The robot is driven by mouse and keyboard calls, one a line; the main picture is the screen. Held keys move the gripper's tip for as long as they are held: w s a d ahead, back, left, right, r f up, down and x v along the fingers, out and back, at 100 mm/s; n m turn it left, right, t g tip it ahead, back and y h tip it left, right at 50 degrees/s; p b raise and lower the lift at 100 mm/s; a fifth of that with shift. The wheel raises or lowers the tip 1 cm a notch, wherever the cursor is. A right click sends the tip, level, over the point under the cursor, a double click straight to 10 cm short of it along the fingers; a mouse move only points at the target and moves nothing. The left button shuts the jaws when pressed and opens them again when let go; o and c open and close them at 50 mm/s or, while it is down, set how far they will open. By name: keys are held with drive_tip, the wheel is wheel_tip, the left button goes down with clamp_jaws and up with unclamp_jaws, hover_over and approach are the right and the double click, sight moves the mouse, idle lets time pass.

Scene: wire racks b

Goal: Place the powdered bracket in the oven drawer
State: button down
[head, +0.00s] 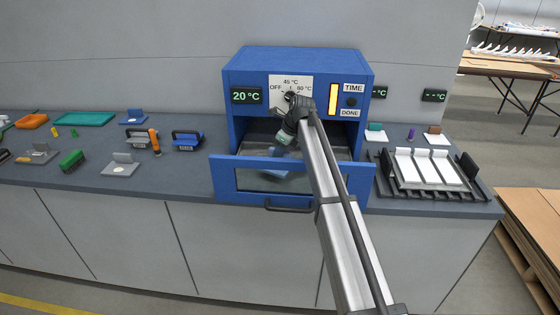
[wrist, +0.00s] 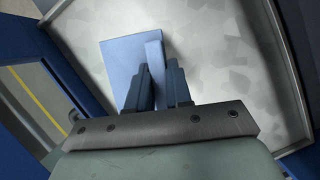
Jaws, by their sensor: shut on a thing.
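The oven drawer (head: 222,178) is pulled open below the blue oven (head: 300,62); its mottled grey floor fills much of the wrist view (wrist: 225,50). My gripper (head: 279,152) reaches down into the drawer, behind its front panel. In the wrist view my gripper (wrist: 166,85) is shut on the upright flange of a light blue bracket (wrist: 122,65). The bracket's flat plate lies over the drawer floor; I cannot tell whether it touches. In the head view a blue part of the bracket (head: 290,184) shows through the drawer's window.
The oven display (head: 247,96) reads 20 °C; a dial is partly hidden by my arm. A rack with white plates (head: 430,168) stands right of the drawer. Left are a green tray (head: 84,119), a blue-handled tool (head: 187,140) and a green brush (head: 72,160).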

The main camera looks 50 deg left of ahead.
drive_tip(key=shift+f, duration=1.85)
drive_tip(key=c, duration=1)
unclamp_jaws()
drive_tip(key=shift+f, duration=0.1)
drive_tip(key=shift+c, duration=0.2)
drive_tip(key=v, duration=1.2)
